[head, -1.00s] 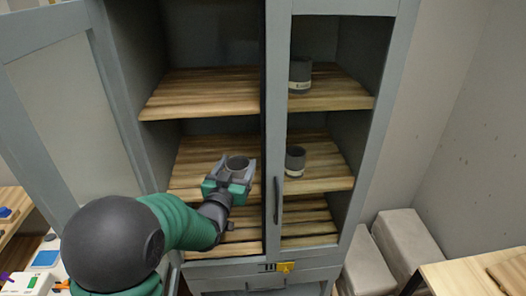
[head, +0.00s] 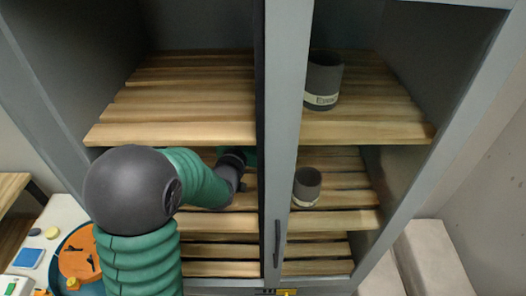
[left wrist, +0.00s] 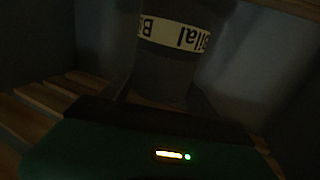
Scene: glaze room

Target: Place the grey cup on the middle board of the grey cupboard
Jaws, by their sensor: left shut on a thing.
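My left arm reaches through the open left half of the grey cupboard (head: 287,110), between the upper board (head: 180,95) and the middle board (head: 210,222). My left gripper (head: 250,157) is mostly hidden under the upper board's front edge. In the left wrist view it is shut on the grey cup (left wrist: 175,70), dark with a pale band lettered upside down, "Bilal". The cup is hidden in the head view. I cannot tell whether its base touches the middle board. My right gripper is not in view.
Behind the right door with its dark handle (head: 277,243), one banded dark cup (head: 323,80) stands on the upper board and another (head: 307,187) on the middle board. At lower left is a white table (head: 55,215) with small items. Pale blocks (head: 433,258) stand at right.

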